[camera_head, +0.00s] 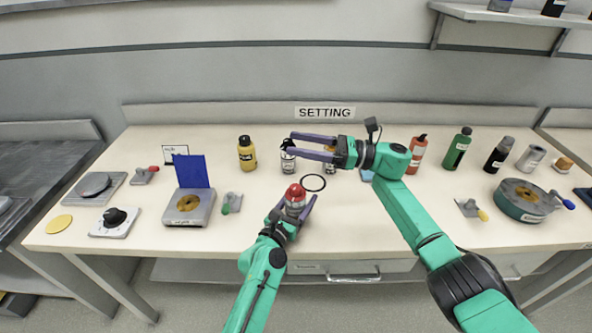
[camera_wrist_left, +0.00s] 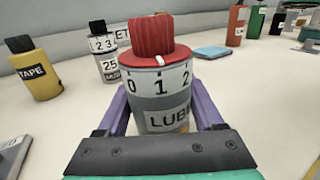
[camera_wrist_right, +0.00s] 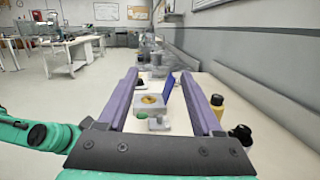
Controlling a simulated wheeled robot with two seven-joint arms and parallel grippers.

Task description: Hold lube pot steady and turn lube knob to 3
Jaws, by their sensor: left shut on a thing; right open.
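The lube pot (camera_wrist_left: 162,108) is a grey cylinder with a white number band and a partly visible "LUB" label. Its red knob (camera_wrist_left: 153,40) has a white mark that sits at about the 1; the band shows 0, 1 and 2. In the head view the pot (camera_head: 294,208) stands upright near the front of the bench, its red knob uppermost. My left gripper (camera_head: 295,205) is shut around the pot's body, one finger on each side. My right gripper (camera_head: 288,145) is open and empty, farther back above the bench, its fingers pointing left, apart from the red knob.
Behind the pot are a yellow tape bottle (camera_head: 246,155), a grey pot with a black knob (camera_head: 288,162) partly by my right fingers, and a black ring (camera_head: 313,183). A scale-like box with a blue lid (camera_head: 190,205) stands left. Bare bench lies right of the pot.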

